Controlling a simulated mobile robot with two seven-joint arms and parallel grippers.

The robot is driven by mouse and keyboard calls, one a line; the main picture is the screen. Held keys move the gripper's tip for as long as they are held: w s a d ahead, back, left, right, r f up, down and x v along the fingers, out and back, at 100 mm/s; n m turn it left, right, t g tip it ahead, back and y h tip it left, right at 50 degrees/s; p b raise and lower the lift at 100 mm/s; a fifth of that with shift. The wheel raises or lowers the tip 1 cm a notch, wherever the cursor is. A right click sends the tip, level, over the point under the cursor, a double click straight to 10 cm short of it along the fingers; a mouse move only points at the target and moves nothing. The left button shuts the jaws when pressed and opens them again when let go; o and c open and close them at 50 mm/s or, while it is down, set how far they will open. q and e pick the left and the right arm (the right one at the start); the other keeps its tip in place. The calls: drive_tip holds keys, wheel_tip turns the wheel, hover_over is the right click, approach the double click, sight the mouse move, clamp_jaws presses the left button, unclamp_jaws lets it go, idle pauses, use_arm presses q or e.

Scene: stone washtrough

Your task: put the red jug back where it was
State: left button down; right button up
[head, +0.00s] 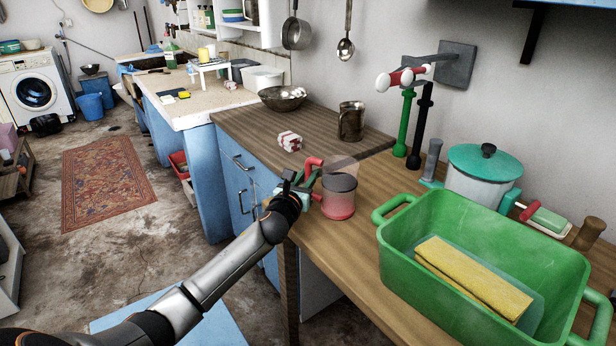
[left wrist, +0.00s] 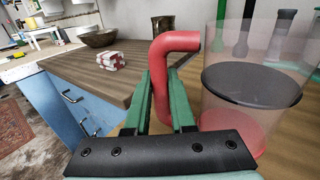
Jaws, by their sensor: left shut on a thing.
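The red jug (head: 340,197) has a clear upper body, a red base and a red handle. It is upright at the front left of the wooden counter in the head view; I cannot tell whether its base touches the wood. My left gripper (head: 305,184) is shut on the jug's handle from the left. In the left wrist view the green fingers (left wrist: 167,98) lie on both sides of the red handle (left wrist: 180,45), with the clear body to the right. A dark disc shows inside the jug. My right gripper is not in view.
A green tub (head: 400,251) with a yellow cloth (head: 470,275) stands to the right of the jug. A metal mug (head: 351,122), a red-and-white bundle (head: 289,141) and a dark bowl (head: 282,98) stand behind it. A lidded pot (head: 478,178) is at the back right.

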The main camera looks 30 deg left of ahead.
use_arm(q)
drive_tip(key=c, duration=0.8)
unclamp_jaws()
drive_tip(key=shift+o, duration=0.2)
drive_tip(key=shift+s+r, duration=0.1)
drive_tip(key=p+v, duration=0.1)
drive_tip(key=v, duration=1.1)
drive_tip(key=shift+p, duration=0.35)
